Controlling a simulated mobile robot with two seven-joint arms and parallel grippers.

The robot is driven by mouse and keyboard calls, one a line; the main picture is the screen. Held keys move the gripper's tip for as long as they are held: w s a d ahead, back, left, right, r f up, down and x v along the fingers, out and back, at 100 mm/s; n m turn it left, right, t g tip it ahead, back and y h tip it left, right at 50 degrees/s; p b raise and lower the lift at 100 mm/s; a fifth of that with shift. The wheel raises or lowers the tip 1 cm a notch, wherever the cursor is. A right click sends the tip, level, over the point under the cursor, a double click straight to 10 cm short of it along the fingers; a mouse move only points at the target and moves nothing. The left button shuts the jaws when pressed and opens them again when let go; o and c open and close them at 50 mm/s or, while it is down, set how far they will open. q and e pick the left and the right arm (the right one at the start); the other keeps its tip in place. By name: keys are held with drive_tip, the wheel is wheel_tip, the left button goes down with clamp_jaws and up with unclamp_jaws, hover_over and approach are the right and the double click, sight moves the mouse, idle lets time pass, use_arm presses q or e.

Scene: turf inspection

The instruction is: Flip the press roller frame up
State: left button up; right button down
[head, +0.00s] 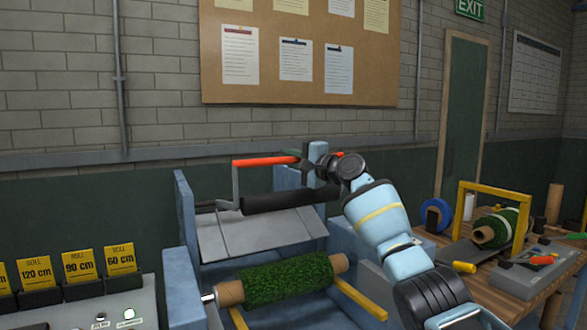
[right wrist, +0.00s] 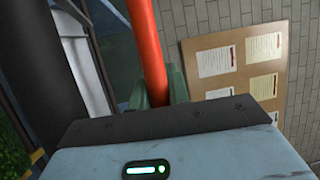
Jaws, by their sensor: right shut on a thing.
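The press roller frame shows in the head view as a red-orange handle bar (head: 262,161) on side arms, with a dark roller (head: 285,200) below it. The bar stands above the roller, over the sloped grey plate of the blue machine (head: 186,222). My right gripper (head: 309,157) is shut around the bar, right of its middle. In the right wrist view the red bar (right wrist: 147,45) runs down between the green fingers (right wrist: 160,92), and the dark roller (right wrist: 35,75) lies at left. My forearm hides part of the frame's right end. My left gripper is not in view.
A green turf roll (head: 285,280) on a brown core lies at the machine's front. Yellow roll-size cards (head: 120,258) stand on a panel at left. A wooden bench (head: 468,262) at right holds another turf roll (head: 495,228) and a yellow frame (head: 490,185).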

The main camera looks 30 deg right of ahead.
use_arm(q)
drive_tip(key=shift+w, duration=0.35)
use_arm(e)
drive_tip(key=shift+w+d+r+m+g, duration=0.15)
drive_tip(key=shift+w+r+g, duration=0.15)
drive_tip(key=shift+w+r, duration=0.35)
drive_tip(key=shift+w+r+m+g, duration=0.15)
drive_tip(key=shift+w+r+g, duration=0.15)
drive_tip(key=shift+w+r, duration=0.35)
drive_tip(key=shift+w, duration=0.1)
drive_tip(key=c, duration=1.3)
unclamp_jaws()
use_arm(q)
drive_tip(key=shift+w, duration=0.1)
use_arm(e)
drive_tip(key=shift+r, duration=0.2)
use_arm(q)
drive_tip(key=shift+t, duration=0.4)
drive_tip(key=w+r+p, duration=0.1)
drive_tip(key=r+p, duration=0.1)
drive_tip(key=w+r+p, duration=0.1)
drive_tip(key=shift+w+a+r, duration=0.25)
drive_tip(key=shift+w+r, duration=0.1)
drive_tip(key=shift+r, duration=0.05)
use_arm(e)
drive_tip(key=v, duration=0.7)
drive_tip(key=shift+s+d, duration=0.1)
drive_tip(key=shift+s, duration=0.3)
